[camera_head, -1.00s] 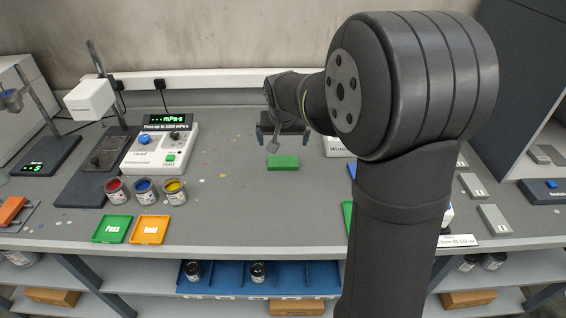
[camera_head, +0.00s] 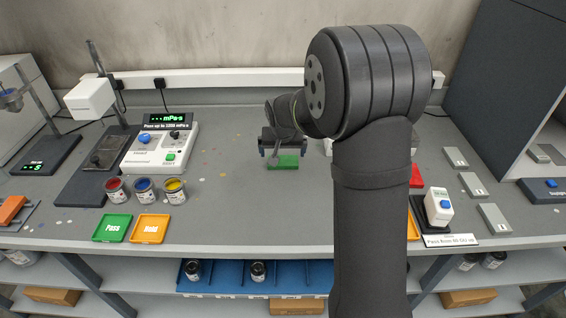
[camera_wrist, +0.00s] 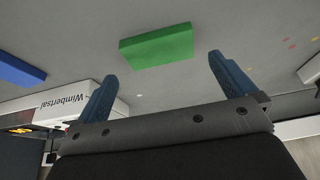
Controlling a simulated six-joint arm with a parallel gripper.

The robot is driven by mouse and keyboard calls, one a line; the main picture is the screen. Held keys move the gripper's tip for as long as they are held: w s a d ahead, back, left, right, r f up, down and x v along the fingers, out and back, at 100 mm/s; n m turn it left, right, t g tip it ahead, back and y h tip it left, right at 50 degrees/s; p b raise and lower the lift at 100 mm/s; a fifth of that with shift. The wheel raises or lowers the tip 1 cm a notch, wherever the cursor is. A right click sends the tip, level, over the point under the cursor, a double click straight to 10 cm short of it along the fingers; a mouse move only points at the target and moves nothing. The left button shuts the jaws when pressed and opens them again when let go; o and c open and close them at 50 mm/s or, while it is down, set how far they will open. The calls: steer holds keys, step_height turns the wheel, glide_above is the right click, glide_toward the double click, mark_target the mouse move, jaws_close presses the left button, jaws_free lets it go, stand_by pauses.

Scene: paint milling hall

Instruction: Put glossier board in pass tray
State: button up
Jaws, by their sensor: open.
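A flat green board (camera_head: 287,163) lies on the bench below and just in front of my gripper (camera_head: 283,151). In the wrist view the green board (camera_wrist: 157,46) lies beyond the open, empty fingers (camera_wrist: 162,68), apart from them. A blue board (camera_wrist: 15,68) shows at left in the wrist view, and a red one (camera_head: 417,175) peeks out right of my arm. I cannot tell which is glossier. A green tray marked Pass (camera_head: 112,228) sits at front left. An orange edge (camera_head: 412,225) shows beside my arm, mostly hidden.
An orange Hold tray (camera_head: 150,228) adjoins the Pass tray, with several paint cans (camera_head: 146,190) behind. A white meter (camera_head: 439,206) and a sign (camera_head: 451,240) stand at right. A white Wimbertsal box (camera_wrist: 72,108) shows near the left finger.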

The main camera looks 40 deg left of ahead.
mark_target(283, 161)
steer(key=shift+x, duration=2.6)
steer(key=shift+d, duration=0.1)
steer(key=c, duration=0.7)
